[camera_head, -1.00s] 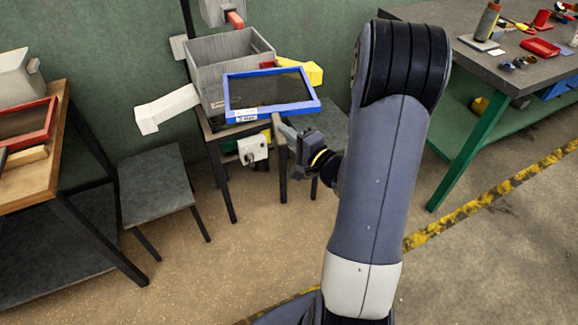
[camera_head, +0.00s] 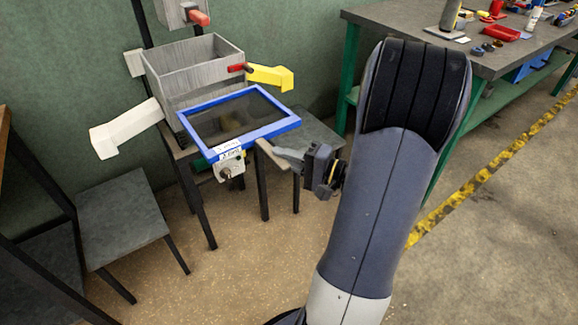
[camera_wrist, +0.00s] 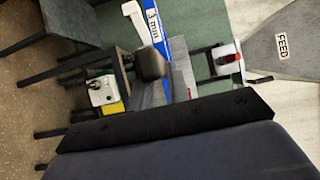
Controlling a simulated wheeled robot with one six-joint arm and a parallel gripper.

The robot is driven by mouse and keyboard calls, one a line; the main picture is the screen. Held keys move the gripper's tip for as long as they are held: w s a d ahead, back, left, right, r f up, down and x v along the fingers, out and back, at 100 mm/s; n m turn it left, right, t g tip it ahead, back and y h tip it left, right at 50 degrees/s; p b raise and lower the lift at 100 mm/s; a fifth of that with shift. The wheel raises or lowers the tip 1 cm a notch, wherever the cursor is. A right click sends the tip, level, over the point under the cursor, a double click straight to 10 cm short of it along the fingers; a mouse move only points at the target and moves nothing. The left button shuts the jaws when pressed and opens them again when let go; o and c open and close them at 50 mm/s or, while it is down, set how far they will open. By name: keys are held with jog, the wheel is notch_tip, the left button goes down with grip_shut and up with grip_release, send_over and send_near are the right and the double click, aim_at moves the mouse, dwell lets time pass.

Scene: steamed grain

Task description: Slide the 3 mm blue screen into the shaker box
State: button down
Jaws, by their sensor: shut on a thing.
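The blue-framed screen (camera_head: 277,128) with dark mesh is in front of the shaker box, with its label on the near edge. In the wrist view the blue frame (camera_wrist: 165,45) shows edge-on, and its label reads 3 mm. My gripper (camera_head: 264,148) is shut on the near right part of the frame; one dark finger pad (camera_wrist: 150,64) shows in the wrist view. The shaker box (camera_head: 168,60) is grey and open-topped, behind the screen. The screen hides the box's lower front, so I cannot tell whether the frame touches it.
A white spout (camera_head: 125,129) sticks out left of the box and a yellow spout (camera_head: 270,77) right. A red handle (camera_head: 236,68) is on the box's right. A grey stool (camera_head: 120,217) stands left. A workbench (camera_head: 480,55) stands right. The feed hopper (camera_wrist: 285,45) shows in the wrist view.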

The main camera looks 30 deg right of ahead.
aim_at(268, 143)
jog(key=w+b, duration=0.2)
jog(key=w, duration=0.1)
jog(key=w+f+b, duration=0.1)
jog(key=w, duration=0.2)
jog(key=shift+a+f+b, duration=0.1)
jog(key=shift+f+b, duration=0.05)
jog(key=shift+b, duration=0.2)
jog(key=shift+w, duration=0.25)
jog(key=shift+r+p, duration=0.3)
jog(key=shift+p, duration=0.25)
jog(key=shift+w+f, duration=0.1)
jog(key=shift+w, duration=0.05)
jog(key=shift+p, duration=0.85)
jog(key=shift+w+p, duration=0.35)
jog(key=shift+p, duration=0.25)
jog(key=shift+w, duration=0.1)
